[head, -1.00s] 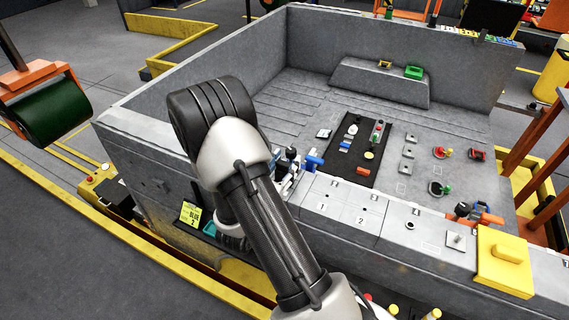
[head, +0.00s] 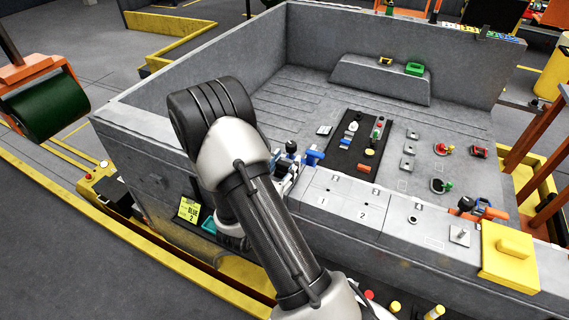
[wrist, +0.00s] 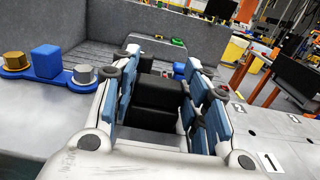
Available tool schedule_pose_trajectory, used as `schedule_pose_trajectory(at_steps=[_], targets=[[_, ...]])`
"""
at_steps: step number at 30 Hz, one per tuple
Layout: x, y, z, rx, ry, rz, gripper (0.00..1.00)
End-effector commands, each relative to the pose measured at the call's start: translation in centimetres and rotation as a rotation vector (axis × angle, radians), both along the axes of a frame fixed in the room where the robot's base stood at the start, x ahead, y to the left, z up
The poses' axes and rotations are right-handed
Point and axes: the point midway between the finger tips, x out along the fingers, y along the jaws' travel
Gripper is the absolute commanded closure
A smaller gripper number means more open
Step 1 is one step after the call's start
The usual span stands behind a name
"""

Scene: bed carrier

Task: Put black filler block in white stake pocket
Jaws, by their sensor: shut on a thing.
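My gripper (wrist: 160,105) has blue-padded fingers and is shut on the black filler block (wrist: 158,92) in the wrist view. The block sits between the two fingers, with a dark area directly below it. I cannot pick out the white stake pocket with certainty in either view.
A blue holder (wrist: 18,72) with gold and silver knobs and a blue block (wrist: 46,62) stands left of my gripper. Numbered plates (head: 340,202) lie along the near rail. A yellow block (head: 510,268) sits at its right. A black mat (head: 364,146) holds small parts.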

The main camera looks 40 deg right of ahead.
Motion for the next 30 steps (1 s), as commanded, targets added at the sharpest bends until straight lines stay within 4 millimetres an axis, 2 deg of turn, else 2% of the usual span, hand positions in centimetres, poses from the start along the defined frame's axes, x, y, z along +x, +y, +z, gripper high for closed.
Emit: schedule_pose_trajectory(at_steps=[12,30], targets=[[0.01,0.0,-1.14,-0.001,0.0,0.0,0.82],[-0.01,0.01,-1.19,0.001,0.002,0.0,0.82]])
